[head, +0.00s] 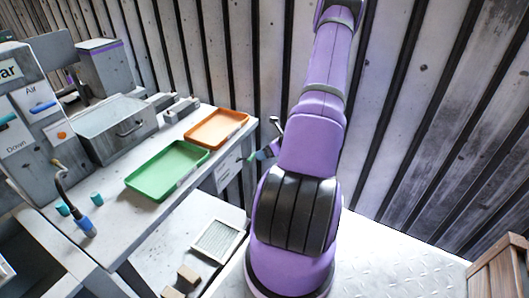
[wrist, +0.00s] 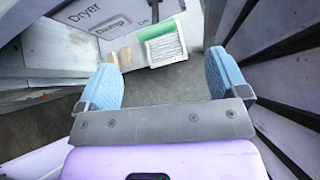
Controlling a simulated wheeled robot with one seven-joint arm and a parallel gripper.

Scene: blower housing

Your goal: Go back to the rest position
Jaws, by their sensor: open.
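My gripper (wrist: 163,88) shows in the wrist view with its two blue fingers wide apart. It is open and nothing is between the fingers. Beyond it in the wrist view are the floor and a pale-framed filter panel (wrist: 165,46) with a green edge. In the head view my purple arm stands upright in the middle, and its upper end runs out of the top of the picture. The gripper cannot be made out in the head view.
A bench (head: 112,215) at left holds a green tray (head: 168,170), an orange tray (head: 217,129) and a grey metal box (head: 116,128). A filter panel (head: 217,240) and small wooden blocks (head: 188,274) lie below. A wooden crate (head: 498,270) stands at lower right. Ribbed walls close the back and right.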

